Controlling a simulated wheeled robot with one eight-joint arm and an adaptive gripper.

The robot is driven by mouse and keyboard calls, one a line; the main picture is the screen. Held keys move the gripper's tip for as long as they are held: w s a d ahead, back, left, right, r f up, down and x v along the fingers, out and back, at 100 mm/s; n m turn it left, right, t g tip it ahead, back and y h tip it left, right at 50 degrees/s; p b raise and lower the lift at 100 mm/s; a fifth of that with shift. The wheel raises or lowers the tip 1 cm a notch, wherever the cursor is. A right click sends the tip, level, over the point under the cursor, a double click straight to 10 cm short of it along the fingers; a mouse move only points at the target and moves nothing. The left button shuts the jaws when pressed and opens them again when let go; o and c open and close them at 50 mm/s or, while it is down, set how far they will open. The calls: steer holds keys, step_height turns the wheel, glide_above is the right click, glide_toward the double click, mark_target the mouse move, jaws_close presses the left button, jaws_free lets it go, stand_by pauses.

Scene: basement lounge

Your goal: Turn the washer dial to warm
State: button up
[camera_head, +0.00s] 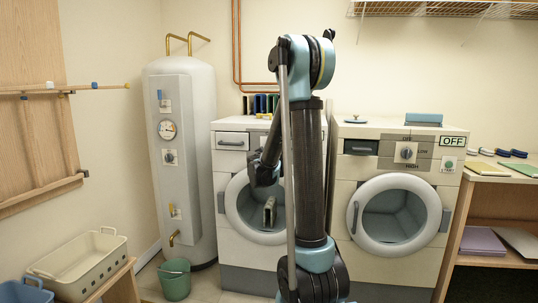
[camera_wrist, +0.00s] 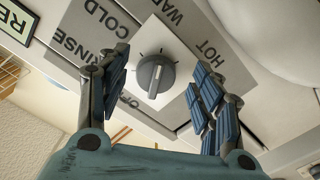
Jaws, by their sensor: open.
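COLD, WARM and HOT are printed around the plate's other sides, WARM partly cut off at the top. My gripper (camera_wrist: 160,64) is open, one blue-padded finger on each side of the dial; I cannot tell whether either touches it. In the head view the white washer (camera_head: 231,141) stands behind my arm, which hides its dial.
A dryer (camera_head: 345,190) stands right of the washer, with its own knob (camera_head: 406,152) and an OFF sign. A white water heater (camera_head: 192,210) stands to the left. A green bucket (camera_head: 174,282) is on the floor before it, near a cream basket (camera_head: 85,270).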

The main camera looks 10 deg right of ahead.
steer(key=v, duration=1)
